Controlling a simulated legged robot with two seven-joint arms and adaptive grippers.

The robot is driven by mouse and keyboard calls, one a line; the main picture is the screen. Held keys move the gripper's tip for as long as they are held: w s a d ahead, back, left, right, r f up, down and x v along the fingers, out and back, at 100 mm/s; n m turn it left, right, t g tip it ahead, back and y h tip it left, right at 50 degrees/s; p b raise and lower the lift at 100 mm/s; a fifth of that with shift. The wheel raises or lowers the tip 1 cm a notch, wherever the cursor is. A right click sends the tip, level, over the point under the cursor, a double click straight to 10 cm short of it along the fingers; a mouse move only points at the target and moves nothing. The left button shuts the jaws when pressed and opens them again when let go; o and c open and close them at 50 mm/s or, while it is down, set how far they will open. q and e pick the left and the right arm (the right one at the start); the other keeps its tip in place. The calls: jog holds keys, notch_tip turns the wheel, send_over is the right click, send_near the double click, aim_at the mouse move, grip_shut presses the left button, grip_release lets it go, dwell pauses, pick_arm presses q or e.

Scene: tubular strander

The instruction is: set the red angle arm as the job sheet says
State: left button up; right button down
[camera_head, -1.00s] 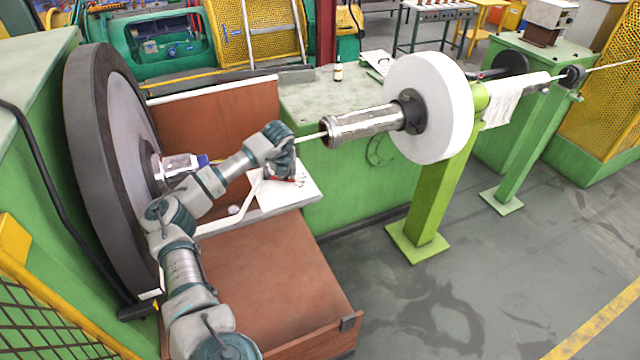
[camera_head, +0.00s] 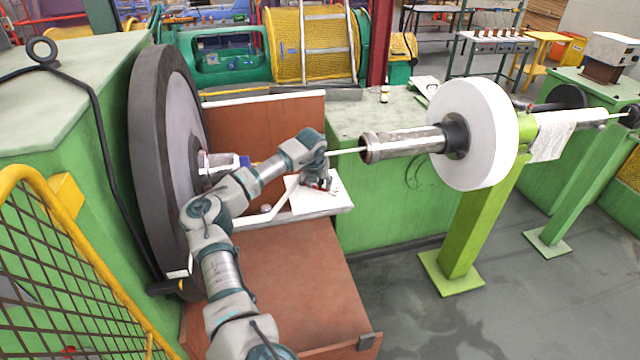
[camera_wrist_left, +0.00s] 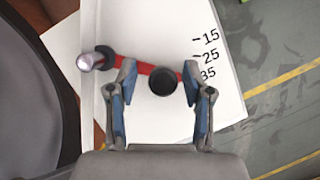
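The red angle arm (camera_wrist_left: 138,67) lies across a white plate (camera_wrist_left: 135,25) in the left wrist view. Its left end is by a round metal post (camera_wrist_left: 90,61), and a black knob (camera_wrist_left: 163,82) sits near its right end. Printed marks 15, 25 and 35 run down the plate's right side; the arm's right end is nearest 35. My left gripper (camera_wrist_left: 160,68) is open, one finger each side of the knob, with gaps visible. In the head view, my left gripper (camera_head: 318,180) is over the plate (camera_head: 335,197) and hides most of the arm. My right gripper is out of view.
A large dark wheel (camera_head: 150,170) stands left of my arm. A metal tube (camera_head: 405,143) with a white disc (camera_head: 475,130) is to the right, with a thin rod passing close behind my gripper. A brown panel (camera_head: 285,290) lies below. Papers (camera_head: 424,87) lie on the green cabinet.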

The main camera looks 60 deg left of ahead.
pick_arm(q)
jog(key=v, duration=1.1)
jog(key=shift+r, duration=0.4)
